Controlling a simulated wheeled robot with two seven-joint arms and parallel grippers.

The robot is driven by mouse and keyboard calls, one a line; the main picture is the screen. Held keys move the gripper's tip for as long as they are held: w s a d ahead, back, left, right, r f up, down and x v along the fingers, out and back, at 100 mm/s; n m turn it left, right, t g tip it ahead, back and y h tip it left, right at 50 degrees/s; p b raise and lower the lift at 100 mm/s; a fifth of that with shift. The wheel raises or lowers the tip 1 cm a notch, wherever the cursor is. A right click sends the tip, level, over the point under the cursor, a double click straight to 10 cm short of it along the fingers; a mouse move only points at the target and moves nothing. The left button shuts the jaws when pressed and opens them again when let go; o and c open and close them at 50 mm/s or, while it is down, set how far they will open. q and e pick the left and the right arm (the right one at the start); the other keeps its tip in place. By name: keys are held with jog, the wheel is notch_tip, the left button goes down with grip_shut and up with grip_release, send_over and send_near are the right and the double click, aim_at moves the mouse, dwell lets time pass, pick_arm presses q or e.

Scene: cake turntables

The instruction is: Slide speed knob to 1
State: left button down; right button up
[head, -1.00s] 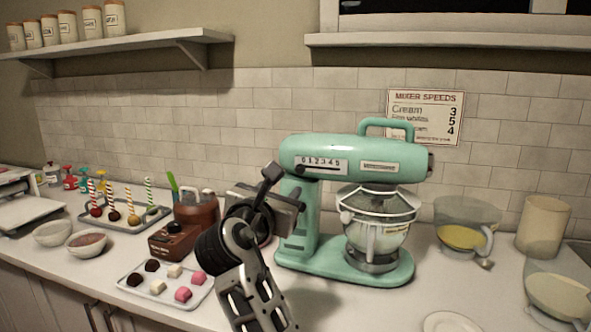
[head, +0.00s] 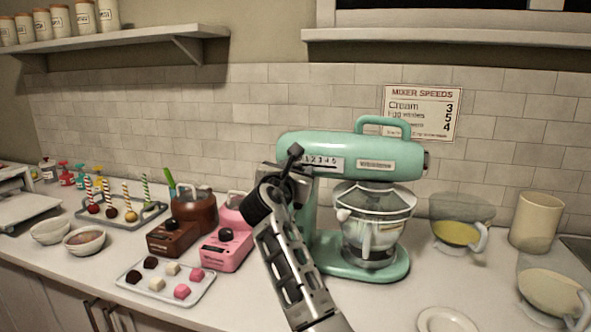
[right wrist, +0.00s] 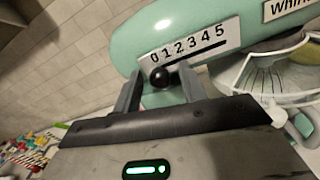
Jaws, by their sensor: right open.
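The mint-green stand mixer (head: 345,147) stands on the counter. Its speed scale (head: 322,161), marked 0 to 5, is partly covered at its left end by my right gripper (head: 296,158). In the right wrist view the scale (right wrist: 190,42) has a dark slot under the numbers. The round black speed knob (right wrist: 160,77) sits at the slot's left end, by the 0. My right gripper (right wrist: 160,86) is open, with one finger on each side of the knob. Whether a finger touches it, I cannot tell. My left gripper is out of view.
A glass bowl (head: 372,220) sits under the mixer head. A pink box (head: 226,248), a brown box (head: 172,238) and a sweets tray (head: 150,296) are left of my arm. A speed sign (head: 422,112) hangs behind. Jugs (head: 462,222) stand at the right.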

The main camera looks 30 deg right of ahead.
grip_shut()
jog(key=shift+s+d, duration=0.4)
jog(key=shift+s, duration=0.1)
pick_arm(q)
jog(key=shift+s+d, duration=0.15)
pick_arm(e)
jog(key=shift+s, duration=0.1)
grip_release()
pick_arm(q)
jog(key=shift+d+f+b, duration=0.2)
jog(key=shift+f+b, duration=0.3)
jog(key=shift+b, duration=0.65)
pick_arm(e)
jog(key=v, duration=1.5)
jog(key=shift+s+a, duration=0.25)
jog(key=shift+a, duration=0.05)
